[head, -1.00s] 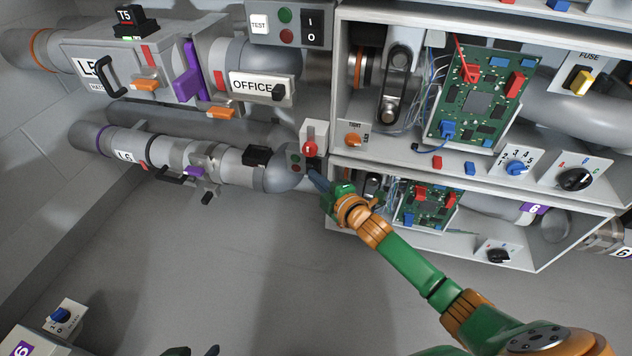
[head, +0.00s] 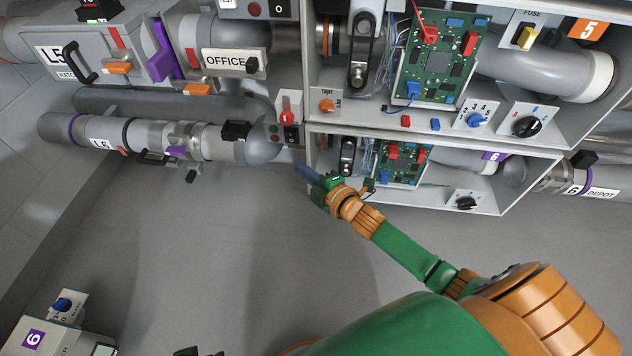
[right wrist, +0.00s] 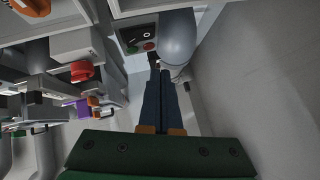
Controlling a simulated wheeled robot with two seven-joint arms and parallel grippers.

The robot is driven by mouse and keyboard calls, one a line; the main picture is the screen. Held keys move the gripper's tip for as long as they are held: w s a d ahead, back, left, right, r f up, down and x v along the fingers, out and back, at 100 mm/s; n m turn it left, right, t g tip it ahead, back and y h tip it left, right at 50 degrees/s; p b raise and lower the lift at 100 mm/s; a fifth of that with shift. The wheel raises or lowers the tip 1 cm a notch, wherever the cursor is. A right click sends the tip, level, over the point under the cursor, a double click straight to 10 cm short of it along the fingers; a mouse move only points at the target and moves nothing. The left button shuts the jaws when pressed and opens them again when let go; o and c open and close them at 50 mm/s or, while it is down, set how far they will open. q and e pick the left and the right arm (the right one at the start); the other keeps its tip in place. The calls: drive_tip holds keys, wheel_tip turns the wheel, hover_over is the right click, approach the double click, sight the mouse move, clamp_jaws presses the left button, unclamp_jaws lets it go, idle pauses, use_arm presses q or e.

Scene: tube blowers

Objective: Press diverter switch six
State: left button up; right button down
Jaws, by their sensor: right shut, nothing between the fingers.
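A small grey switch panel with a black I/O rocker (head: 291,135) and red and green lights sits at the right end of the L6 pipe (head: 160,138). The panel also shows near the top of the right wrist view (right wrist: 140,38). My right gripper (head: 299,169) is shut and empty, its dark blue fingers just below the panel and apart from it in the head view. In the right wrist view its closed fingers (right wrist: 160,82) point up toward the panel and the grey pipe elbow.
An open cabinet with a circuit board (head: 405,165) and a dial (head: 466,202) is to the right. A box marked 6 with a blue knob (head: 62,304) is at the lower left. The floor between is clear.

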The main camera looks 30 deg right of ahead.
use_arm(q)
drive_tip(key=shift+s+a+f+p, duration=0.1)
drive_tip(key=shift+s+f+p, duration=0.2)
drive_tip(key=shift+f, duration=0.6)
drive_tip(key=shift+s+f+p, duration=0.15)
drive_tip(key=shift+f+p, duration=0.1)
drive_tip(key=shift+f, duration=0.65)
use_arm(e)
drive_tip(key=shift+f+v, duration=0.15)
drive_tip(key=shift+v, duration=0.75)
drive_tip(key=shift+f+v, duration=0.2)
drive_tip(key=shift+v, duration=0.65)
drive_tip(key=shift+f+v, duration=0.15)
drive_tip(key=shift+v, duration=0.75)
drive_tip(key=shift+s, duration=0.15)
